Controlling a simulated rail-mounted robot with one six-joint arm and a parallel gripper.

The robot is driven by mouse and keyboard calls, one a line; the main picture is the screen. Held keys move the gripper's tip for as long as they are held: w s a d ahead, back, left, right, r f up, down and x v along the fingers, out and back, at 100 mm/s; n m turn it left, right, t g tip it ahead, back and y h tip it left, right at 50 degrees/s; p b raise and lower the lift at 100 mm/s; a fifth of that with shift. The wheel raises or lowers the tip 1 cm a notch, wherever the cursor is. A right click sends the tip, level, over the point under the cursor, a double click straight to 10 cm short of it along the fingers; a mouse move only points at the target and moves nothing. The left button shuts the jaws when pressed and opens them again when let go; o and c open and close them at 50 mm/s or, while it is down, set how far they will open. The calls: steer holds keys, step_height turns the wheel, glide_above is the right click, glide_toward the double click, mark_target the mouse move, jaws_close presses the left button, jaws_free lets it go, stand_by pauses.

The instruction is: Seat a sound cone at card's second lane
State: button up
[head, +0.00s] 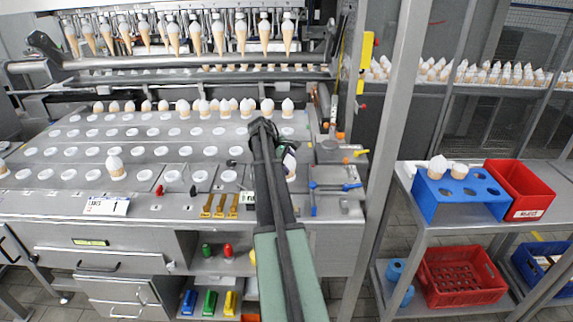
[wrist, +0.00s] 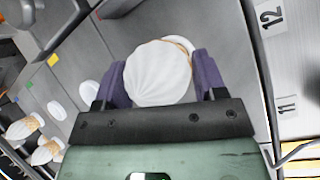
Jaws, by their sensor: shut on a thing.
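My gripper (wrist: 160,85) has purple fingers shut on a white-topped cone (wrist: 158,72). In the head view the held cone (head: 290,162) is mostly hidden behind my arm, over the right end of the lane plate. A pale ring shows just behind the held cone in the wrist view; whether the cone is in it or above it I cannot tell. The white card (head: 107,206) stands at the front left of the plate and seems to read 1. Another cone (head: 115,168) stands upright in a lane near the card. A row of cones (head: 200,106) stands along the plate's back.
A blue rack (head: 430,195) with two cones (head: 437,167) (head: 458,171) and a red bin (head: 527,178) marked as reject stand on the right cart. A grey post (head: 390,150) rises between plate and cart. Labels 12 (wrist: 271,16) and 11 (wrist: 287,105) show beside my gripper.

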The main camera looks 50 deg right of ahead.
stand_by(0.3)
steer(key=o, duration=0.8)
steer(key=shift+c, duration=0.2)
steer(key=p+v, duration=0.9)
steer(key=v, duration=0.1)
steer(key=shift+w+r, duration=0.15)
steer(key=shift+r, duration=0.2)
steer(key=shift+a, duration=0.1)
